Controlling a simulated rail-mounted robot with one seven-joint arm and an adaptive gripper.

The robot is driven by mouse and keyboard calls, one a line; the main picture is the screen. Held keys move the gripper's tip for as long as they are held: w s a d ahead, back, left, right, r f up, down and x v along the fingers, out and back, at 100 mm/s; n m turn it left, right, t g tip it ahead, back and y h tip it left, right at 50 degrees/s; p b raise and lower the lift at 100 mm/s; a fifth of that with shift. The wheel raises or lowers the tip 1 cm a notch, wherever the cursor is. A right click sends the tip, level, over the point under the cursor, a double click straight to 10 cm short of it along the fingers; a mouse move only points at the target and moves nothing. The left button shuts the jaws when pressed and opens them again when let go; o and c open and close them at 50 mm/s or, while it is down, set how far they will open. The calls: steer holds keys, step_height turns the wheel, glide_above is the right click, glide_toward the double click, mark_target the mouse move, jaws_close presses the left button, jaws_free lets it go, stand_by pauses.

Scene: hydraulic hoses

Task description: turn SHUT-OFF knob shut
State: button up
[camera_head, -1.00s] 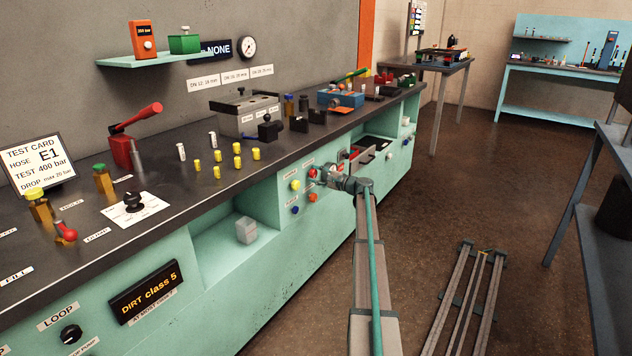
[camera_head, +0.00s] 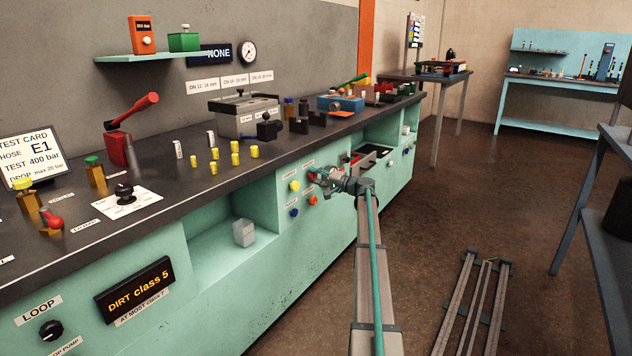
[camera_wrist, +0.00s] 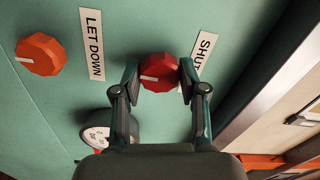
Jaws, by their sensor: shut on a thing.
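The red SHUT-OFF knob (camera_wrist: 159,73) is on the green cabinet front, in the upper middle of the wrist view, beside a label (camera_wrist: 203,59) of which "SHUT" can be read. Its white pointer line points left in that view. My gripper (camera_wrist: 157,82) is shut on the knob, one finger on each side of it. In the head view my gripper (camera_head: 318,176) reaches the cabinet's front panel, and the hand hides most of the knob.
An orange LET DOWN knob (camera_wrist: 40,55) is left of the red one in the wrist view. A round gauge (camera_wrist: 97,139) sits close to my left finger. In the head view, yellow (camera_head: 294,186) and blue (camera_head: 294,213) knobs sit nearby.

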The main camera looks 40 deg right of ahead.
steer(key=shift+n, duration=0.3)
steer(key=o, duration=1.1)
steer(key=shift+o, duration=0.2)
steer(key=v, duration=1.2)
